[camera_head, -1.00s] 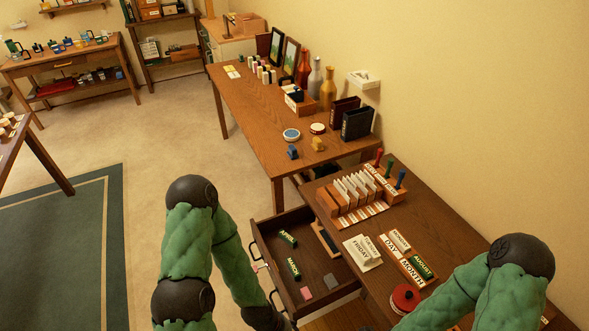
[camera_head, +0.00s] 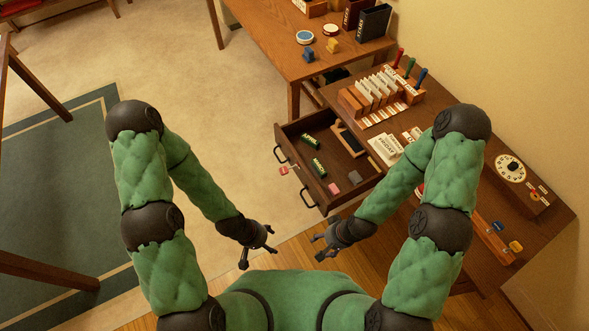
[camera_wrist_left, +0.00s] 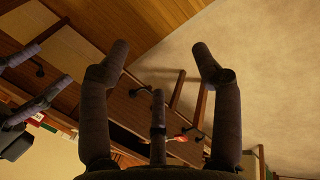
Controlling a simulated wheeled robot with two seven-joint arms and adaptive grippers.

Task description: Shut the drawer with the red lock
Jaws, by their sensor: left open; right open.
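The wooden drawer (camera_head: 300,178) stands pulled out from the desk's left side in the head view. Its front has two black handles and a small red lock (camera_head: 284,170) hanging between them; the red lock also shows in the left wrist view (camera_wrist_left: 183,138). My left gripper (camera_head: 262,250) is open and empty, below and left of the drawer front, apart from it. Its spread fingers show in the left wrist view (camera_wrist_left: 160,55). My right gripper (camera_head: 319,247) is open and empty, just below the drawer's near corner.
The drawer holds green month blocks (camera_head: 312,141), a pink eraser (camera_head: 333,190) and a grey one. The desk carries a card rack (camera_head: 375,93), a calendar block (camera_head: 384,150) and a dial box (camera_head: 511,170). Another table (camera_head: 270,40) stands behind. Floor left of the drawer is clear.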

